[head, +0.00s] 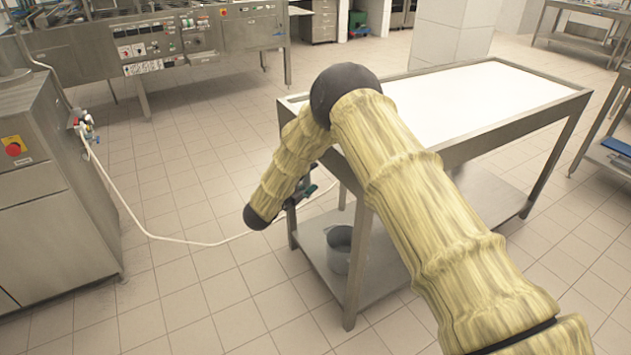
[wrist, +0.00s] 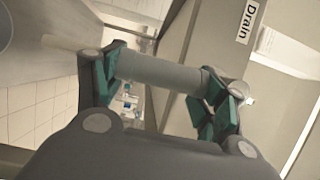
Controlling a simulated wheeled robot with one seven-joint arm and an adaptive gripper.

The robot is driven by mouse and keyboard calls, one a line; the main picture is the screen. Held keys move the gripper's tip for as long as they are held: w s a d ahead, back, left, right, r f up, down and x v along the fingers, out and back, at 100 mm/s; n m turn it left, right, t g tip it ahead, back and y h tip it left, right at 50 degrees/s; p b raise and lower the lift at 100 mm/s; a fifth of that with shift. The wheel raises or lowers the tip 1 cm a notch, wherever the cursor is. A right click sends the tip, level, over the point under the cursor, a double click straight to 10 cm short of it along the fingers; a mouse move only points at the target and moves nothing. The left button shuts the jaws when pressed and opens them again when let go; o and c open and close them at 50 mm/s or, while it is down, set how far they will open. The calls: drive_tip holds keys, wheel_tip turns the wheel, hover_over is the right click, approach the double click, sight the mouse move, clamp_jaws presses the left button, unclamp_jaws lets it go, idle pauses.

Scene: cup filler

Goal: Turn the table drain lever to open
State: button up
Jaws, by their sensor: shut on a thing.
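The steel table (head: 473,133) has a white top surface and stands right of centre in the head view. My gripper (head: 312,190) is low beside the table's left end, mostly hidden by my own arm. In the wrist view my gripper (wrist: 163,92) has its green-padded fingers apart, with a grey cylindrical part (wrist: 160,72) spanning between them. It is shut on this part, just beside the "Drain" label (wrist: 247,22) on the steel frame. I cannot tell for certain that this part is the drain lever, nor which way it is turned.
A metal bucket (head: 338,250) stands on the table's lower shelf (head: 385,262). A pale hose (head: 180,241) runs over the tiled floor from the steel cabinet (head: 75,190) at left toward the table's end. The floor between cabinet and table is otherwise clear.

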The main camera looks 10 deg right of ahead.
drive_tip(key=shift+a+f, duration=0.1)
idle(0.3)
drive_tip(key=o, duration=1.5)
drive_tip(key=shift+c, duration=0.2)
drive_tip(key=v, duration=1.2)
drive_tip(key=shift+w, duration=0.1)
